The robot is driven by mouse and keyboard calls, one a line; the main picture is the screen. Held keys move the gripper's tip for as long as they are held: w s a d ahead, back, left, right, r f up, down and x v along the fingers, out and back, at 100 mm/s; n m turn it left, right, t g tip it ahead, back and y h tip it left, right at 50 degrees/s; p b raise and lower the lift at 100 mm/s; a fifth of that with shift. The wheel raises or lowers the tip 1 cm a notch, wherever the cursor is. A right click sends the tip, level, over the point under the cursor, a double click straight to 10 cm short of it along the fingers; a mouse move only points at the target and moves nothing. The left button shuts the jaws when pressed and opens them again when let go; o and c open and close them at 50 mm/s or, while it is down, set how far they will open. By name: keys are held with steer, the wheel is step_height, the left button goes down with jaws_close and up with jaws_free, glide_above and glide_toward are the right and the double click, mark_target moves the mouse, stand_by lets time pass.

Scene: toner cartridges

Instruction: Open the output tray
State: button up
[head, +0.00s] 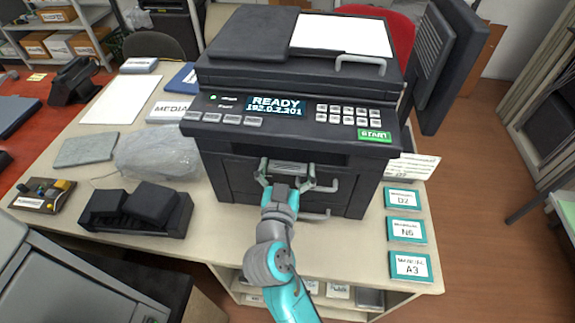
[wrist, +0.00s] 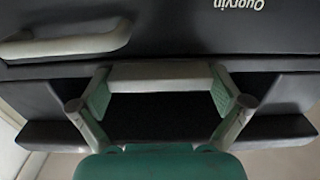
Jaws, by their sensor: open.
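The dark printer (head: 225,170) stands on the light table, its screen reading READY. My gripper (head: 289,172) is in front of the upper part of its front face, at a pale grey bar (head: 289,167) below the control panel. In the wrist view my gripper (wrist: 160,92) has its fingers spread, one towards each end of this bar (wrist: 160,72). I cannot tell whether they touch it. A dark recess lies beside the bar. I cannot tell for certain that the bar belongs to the output tray. My gripper and arm hide part of the printer's front.
A pale handle (head: 318,215) sits lower on the printer front; a pale handle also shows in the wrist view (wrist: 65,45). A black holder (head: 135,212) and a clear bag (head: 158,152) lie left.

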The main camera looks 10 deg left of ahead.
steer(key=c, duration=1.3)
steer(key=s, duration=0.6)
steer(key=shift+s+a, duration=0.15)
steer(key=shift+a, duration=0.05)
steer(key=shift+s, duration=0.5)
steer(key=o, duration=1.3)
steer(key=s, duration=1.2)
steer(key=shift+a, duration=0.15)
